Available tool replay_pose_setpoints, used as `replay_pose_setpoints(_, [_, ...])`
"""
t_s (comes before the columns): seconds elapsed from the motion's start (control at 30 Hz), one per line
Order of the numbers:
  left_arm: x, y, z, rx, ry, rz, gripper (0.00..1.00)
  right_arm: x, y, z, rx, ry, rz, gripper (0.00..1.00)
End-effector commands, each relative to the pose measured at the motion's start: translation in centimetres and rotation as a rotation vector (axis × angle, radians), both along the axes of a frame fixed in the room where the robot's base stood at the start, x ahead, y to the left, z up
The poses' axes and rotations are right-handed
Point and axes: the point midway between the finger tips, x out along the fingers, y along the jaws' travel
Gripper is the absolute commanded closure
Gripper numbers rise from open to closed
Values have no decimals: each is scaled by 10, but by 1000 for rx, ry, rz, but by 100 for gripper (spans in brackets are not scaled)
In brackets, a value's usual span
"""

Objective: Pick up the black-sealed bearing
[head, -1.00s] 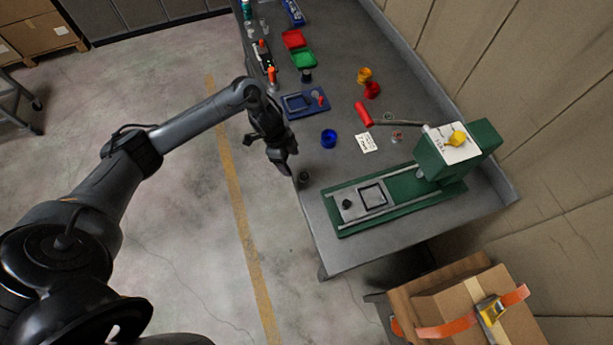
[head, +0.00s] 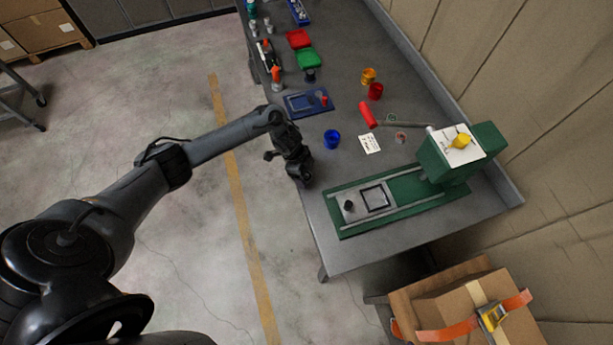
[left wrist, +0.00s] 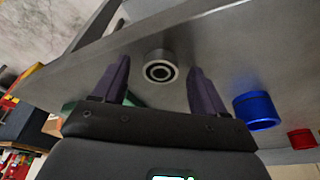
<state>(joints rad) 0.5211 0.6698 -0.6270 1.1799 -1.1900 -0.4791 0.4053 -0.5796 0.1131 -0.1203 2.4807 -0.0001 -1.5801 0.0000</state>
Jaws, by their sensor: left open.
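A bearing (left wrist: 159,71) with a silver outer ring and a black band on its face stands on the grey bench in the left wrist view. It shows between the two fingers of my left gripper (left wrist: 158,66), which are open with a gap on both sides. In the head view my left gripper (head: 301,177) is low over the bench's front edge and hides the bearing. Whether the fingers reach around it or stop short, I cannot tell. My right gripper is not in view.
A blue cup (head: 332,139) stands close by; it also shows in the left wrist view (left wrist: 257,111). A green press (head: 405,203) with a sliding plate lies to the right. A blue tray (head: 308,102), white card (head: 370,144) and red-handled lever (head: 367,115) are farther back.

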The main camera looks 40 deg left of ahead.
Motion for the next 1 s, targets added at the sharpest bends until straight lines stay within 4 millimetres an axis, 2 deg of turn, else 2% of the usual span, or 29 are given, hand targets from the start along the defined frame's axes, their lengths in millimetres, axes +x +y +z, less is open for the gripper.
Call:
replay_pose_setpoints(0.27, [0, 0, -2, 0, -1, 0, 28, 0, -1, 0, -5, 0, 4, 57])
replay_pose_setpoints(0.67, [0, 0, -2, 0, -1, 0, 89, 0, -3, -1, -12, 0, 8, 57])
replay_pose_setpoints(1.0, [1, 0, 1, 0, -1, 0, 91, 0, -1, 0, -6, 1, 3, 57])
